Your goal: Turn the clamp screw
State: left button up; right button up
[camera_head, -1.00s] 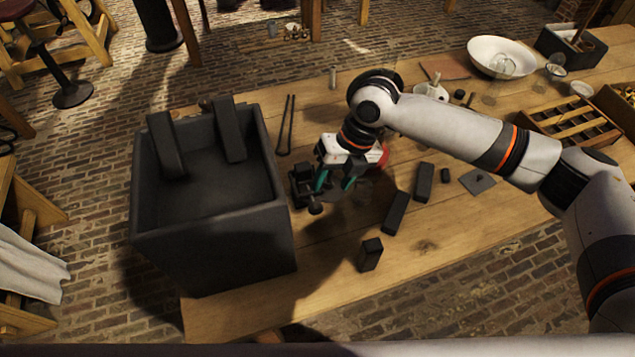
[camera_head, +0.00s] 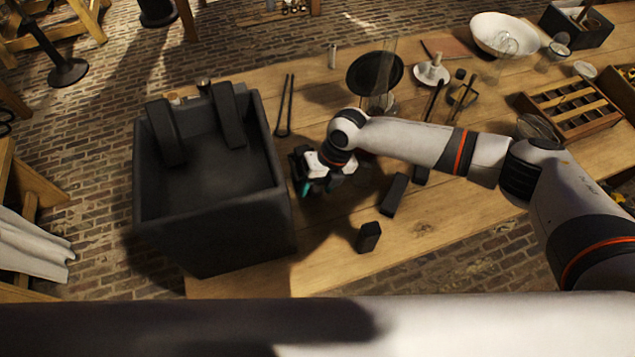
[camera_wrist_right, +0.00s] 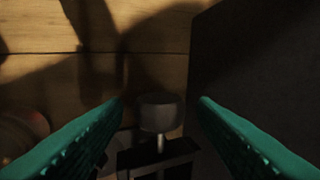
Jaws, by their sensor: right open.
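The clamp (camera_head: 298,161) is a small dark fixture on the table, just right of the big dark box, and is mostly hidden by my right gripper in the head view. In the right wrist view the clamp screw (camera_wrist_right: 161,112) shows as a round grey knob on a short bright stem above the dark clamp body (camera_wrist_right: 158,158). My right gripper (camera_head: 324,181) points down at the clamp. Its two green fingers are open, one on each side of the knob with a gap to each, in the right wrist view (camera_wrist_right: 161,103). My left gripper is not in view.
The large dark open box (camera_head: 215,235) stands close on the left, with dark slabs across it. Dark blocks (camera_head: 369,237) (camera_head: 394,195) lie to the right. A glass jar (camera_head: 381,100), a white bowl (camera_head: 503,33) and a wooden rack (camera_head: 570,107) stand farther back. The table's front is clear.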

jog(key=shift+f, duration=0.15)
jog(key=c, duration=1)
jog(key=h, duration=0.1)
jog(key=t+h, duration=0.1)
jog(key=shift+a+r+h, duration=0.2)
jog(key=shift+a+h, duration=0.1)
jog(key=shift+a, duration=0.1)
jog(key=shift+f+h+p, duration=0.1)
jog(key=shift+h+p, duration=0.25)
jog(key=shift+h, duration=0.35)
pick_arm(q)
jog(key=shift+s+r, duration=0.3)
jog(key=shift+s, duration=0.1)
pick_arm(e)
jog(key=o, duration=1)
jog(key=shift+s, duration=0.1)
